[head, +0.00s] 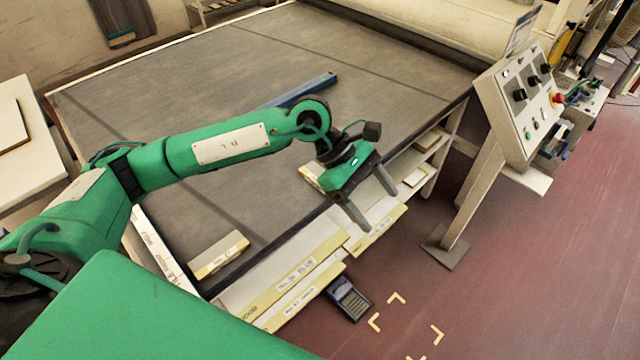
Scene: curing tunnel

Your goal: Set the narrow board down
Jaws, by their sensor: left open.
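A narrow blue board (304,91) lies flat on the grey table surface (180,90), partly hidden behind my left arm. A small pale board with a yellow edge (218,255) lies near the table's front edge. Another pale piece (311,176) lies at that edge, partly covered by my gripper. I cannot tell for certain which of these is the task's narrow board. My left gripper (373,208) is open, with its fingers pointing down over the table's front edge, and nothing shows between them. My right gripper is out of view.
Boards with yellow labelled edges (293,285) stick out below the table front. A dark handheld device (348,298) is beside them. A control panel (525,95) stands on a post at the right. The red floor (530,280) is open, with yellow corner marks (396,298).

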